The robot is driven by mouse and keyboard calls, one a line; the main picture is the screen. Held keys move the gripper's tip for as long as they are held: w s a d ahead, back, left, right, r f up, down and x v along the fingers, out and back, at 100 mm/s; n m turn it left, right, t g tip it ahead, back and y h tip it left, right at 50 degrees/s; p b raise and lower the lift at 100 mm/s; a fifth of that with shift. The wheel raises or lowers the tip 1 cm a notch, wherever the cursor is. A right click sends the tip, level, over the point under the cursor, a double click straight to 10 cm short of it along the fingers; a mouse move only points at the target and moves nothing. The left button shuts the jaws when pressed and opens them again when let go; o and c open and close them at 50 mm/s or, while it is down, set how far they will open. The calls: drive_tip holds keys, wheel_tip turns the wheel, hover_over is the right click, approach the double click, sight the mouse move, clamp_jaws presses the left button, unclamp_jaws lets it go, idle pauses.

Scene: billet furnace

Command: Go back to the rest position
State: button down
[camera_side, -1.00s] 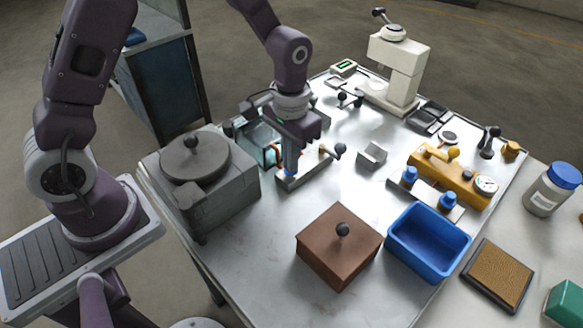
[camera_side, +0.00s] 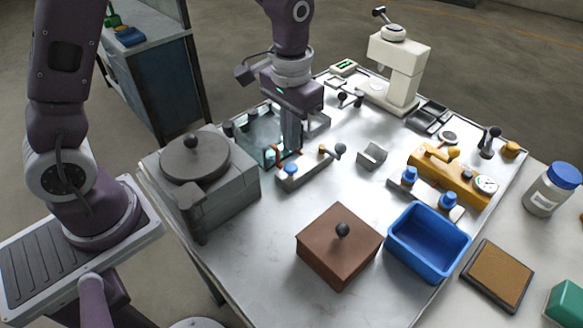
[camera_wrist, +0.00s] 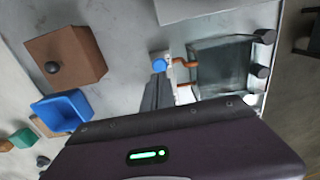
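My gripper (camera_side: 292,143) is above the table, over the right edge of the glass tank (camera_side: 258,137) and just behind the small metal fixture with a blue button (camera_side: 298,178). In the wrist view my gripper's grey fingers (camera_wrist: 158,80) point down close together, with nothing seen between them. The blue button (camera_wrist: 160,64) shows just beyond their tips, and the glass tank (camera_wrist: 222,65) lies to their right.
A grey furnace with a round lid (camera_side: 195,160) stands at the left of the table. A brown box with a knob (camera_side: 338,248) and a blue bin (camera_side: 430,240) are in front. A white press (camera_side: 395,70) and a yellow gauge unit (camera_side: 450,175) stand to the right.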

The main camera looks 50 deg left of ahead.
drive_tip(key=shift+r, duration=0.35)
drive_tip(key=s+a+r+t, duration=0.2)
drive_tip(key=s+r, duration=0.5)
drive_tip(key=r, duration=0.3)
drive_tip(key=s+a+r+t, duration=0.2)
drive_tip(key=s+r+t, duration=0.1)
drive_tip(key=s, duration=1)
drive_tip(key=shift+r+t, duration=0.3)
drive_tip(key=shift+r, duration=0.25)
